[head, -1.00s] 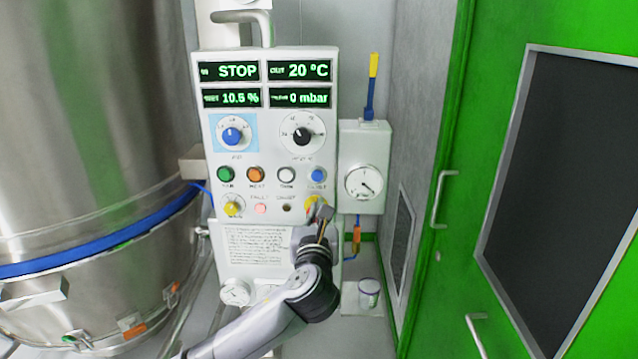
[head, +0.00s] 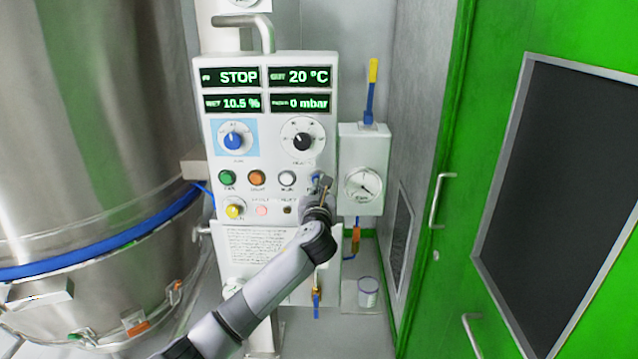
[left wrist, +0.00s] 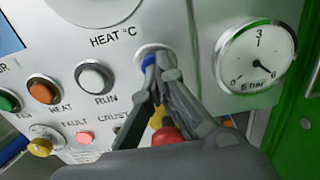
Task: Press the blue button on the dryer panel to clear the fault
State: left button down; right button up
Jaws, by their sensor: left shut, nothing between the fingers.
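The white dryer panel (head: 270,150) stands upright, with STOP on its display (head: 231,77). The blue button (head: 316,176) is at the right end of its button row, largely hidden by my left gripper (head: 325,182). In the left wrist view a blue sliver of the button (left wrist: 148,62) shows inside its pale ring. My left gripper (left wrist: 160,66) is shut and empty, its fingertips right at the button's face. I cannot tell whether they touch it. The FAULT lamp (head: 262,211) looks pink. My right gripper is not in view.
A red knob on a yellow base (left wrist: 167,135) sits just below the fingers. The white RUN button (head: 287,178) is to the left, and a pressure gauge (head: 363,184) to the right. A steel vessel (head: 90,130) fills the left; a green door (head: 460,200) stands right.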

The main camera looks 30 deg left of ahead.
pick_arm(q)
jog(key=shift+w+a, duration=0.1)
jog(key=shift+w, duration=0.1)
jog(key=shift+a, duration=0.1)
